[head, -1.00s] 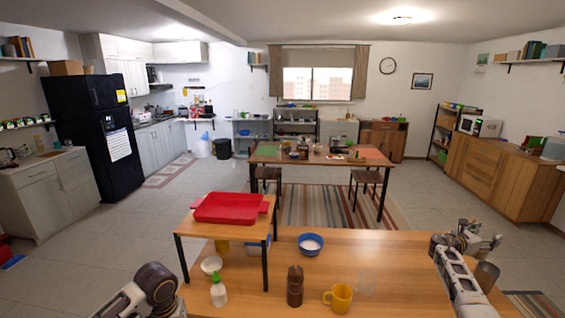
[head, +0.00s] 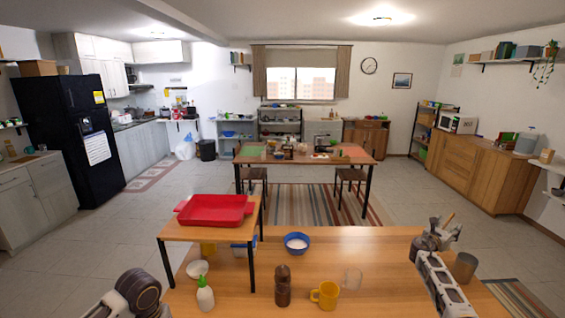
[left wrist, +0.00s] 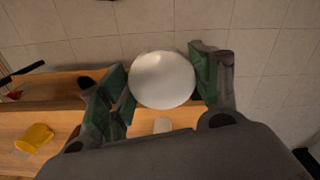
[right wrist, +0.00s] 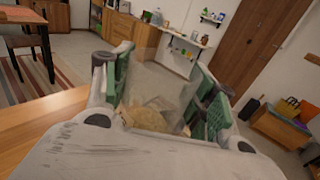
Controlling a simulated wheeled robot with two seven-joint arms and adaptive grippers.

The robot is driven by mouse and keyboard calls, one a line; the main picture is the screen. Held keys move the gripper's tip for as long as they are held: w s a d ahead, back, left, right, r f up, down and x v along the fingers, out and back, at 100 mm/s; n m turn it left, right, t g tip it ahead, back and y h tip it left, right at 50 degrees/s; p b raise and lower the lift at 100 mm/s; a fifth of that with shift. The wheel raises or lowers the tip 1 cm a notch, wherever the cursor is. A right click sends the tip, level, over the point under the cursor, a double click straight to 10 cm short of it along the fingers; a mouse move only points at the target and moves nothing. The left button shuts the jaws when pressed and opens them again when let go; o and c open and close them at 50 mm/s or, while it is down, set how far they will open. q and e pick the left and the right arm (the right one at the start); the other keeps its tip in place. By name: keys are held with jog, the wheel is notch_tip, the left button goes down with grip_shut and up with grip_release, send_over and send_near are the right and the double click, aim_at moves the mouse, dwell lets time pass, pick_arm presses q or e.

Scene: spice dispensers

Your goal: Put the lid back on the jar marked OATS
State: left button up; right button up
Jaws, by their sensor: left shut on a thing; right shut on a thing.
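My left gripper (left wrist: 160,68) is shut on a pale round disc (left wrist: 162,82) that looks like a lid, seen face-on between the green-padded fingers in the left wrist view. My right gripper (right wrist: 162,66) is shut on a clear jar (right wrist: 155,100) with beige, grainy contents at the bottom. No OATS marking can be read on it. In the head view my right gripper (head: 437,237) is over the right end of the table, and the jar is hard to make out. My left gripper is outside the head view.
A red tray (head: 215,210) sits on a raised stand at left.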

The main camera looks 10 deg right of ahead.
jog(key=a+f+n+t+y, duration=0.4)
jog(key=a+f+t, duration=0.1)
jog(key=a, duration=0.9)
jog(key=a+f+n+t+y, duration=0.4)
jog(key=a+f, duration=0.1)
jog(key=a, duration=0.9)
pick_arm(q)
jog(key=shift+f+b, duration=0.9)
pick_arm(e)
jog(key=s+a+n+y, duration=0.1)
jog(key=s+a+y, duration=0.2)
jog(key=a, duration=0.7)
jog(key=s+a+f+n+t+y, duration=0.1)
jog(key=s+a+n+y, duration=0.1)
jog(key=s+a, duration=0.5)
jog(key=s+a+f+n+t+y, duration=0.1)
jog(key=s+a, duration=0.5)
jog(key=a, duration=0.7)
jog(key=shift+a+n+y, duration=0.35)
jog(key=shift+n+y, duration=0.35)
jog(key=shift+y, duration=0.6)
jog(key=shift+r, duration=0.15)
